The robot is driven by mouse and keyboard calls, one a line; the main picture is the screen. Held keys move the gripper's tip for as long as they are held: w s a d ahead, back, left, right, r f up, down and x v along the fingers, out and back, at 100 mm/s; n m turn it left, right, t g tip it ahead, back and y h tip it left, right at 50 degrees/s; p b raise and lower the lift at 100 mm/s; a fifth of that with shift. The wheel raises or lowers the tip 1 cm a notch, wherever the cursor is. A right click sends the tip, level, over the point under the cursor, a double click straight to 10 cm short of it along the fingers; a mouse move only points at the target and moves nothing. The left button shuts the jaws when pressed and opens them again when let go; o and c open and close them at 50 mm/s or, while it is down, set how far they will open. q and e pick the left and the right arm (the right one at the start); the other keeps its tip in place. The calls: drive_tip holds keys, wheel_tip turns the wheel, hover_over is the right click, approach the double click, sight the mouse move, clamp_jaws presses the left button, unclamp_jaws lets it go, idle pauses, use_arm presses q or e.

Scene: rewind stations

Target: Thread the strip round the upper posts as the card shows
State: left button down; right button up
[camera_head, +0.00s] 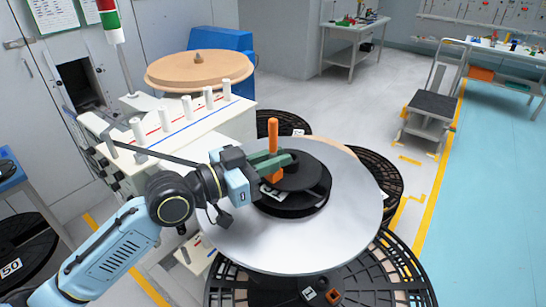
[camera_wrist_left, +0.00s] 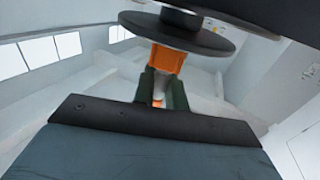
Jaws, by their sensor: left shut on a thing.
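A dark strip (camera_head: 170,158) runs from the left end of the white station (camera_head: 190,140) toward my left gripper; its far end is hidden behind the gripper. Several white posts (camera_head: 187,107) stand upright on the station's top, beside red and blue lines. My left gripper (camera_head: 271,165) is over the silver disc (camera_head: 345,215), shut on an orange piece (camera_head: 273,134) that sticks up above the green fingers. In the left wrist view the orange piece (camera_wrist_left: 166,58) sits between the fingers (camera_wrist_left: 160,88), under a dark disc (camera_wrist_left: 180,36). My right gripper is not in view.
A black reel (camera_head: 300,200) sits on the silver disc. A tan round plate (camera_head: 200,70) is behind the station, near a blue box. Large black slotted reels (camera_head: 380,270) lie around the disc. A cart (camera_head: 430,105) stands right on clear floor. Papers (camera_head: 55,14) hang on the cabinet.

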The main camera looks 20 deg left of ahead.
use_arm(q)
drive_tip(key=c, duration=1.3)
unclamp_jaws()
drive_tip(key=shift+c, duration=0.2)
drive_tip(key=shift+f, duration=0.1)
drive_tip(key=shift+s+a, duration=0.15)
drive_tip(key=b+v, duration=0.3)
drive_tip(key=v, duration=0.7)
drive_tip(key=shift+s+a, duration=0.1)
drive_tip(key=shift+s, duration=0.15)
drive_tip(key=shift+s+a, duration=0.4)
drive_tip(key=shift+a, duration=0.15)
drive_tip(key=shift+s+a, duration=0.3)
drive_tip(key=shift+s, duration=0.15)
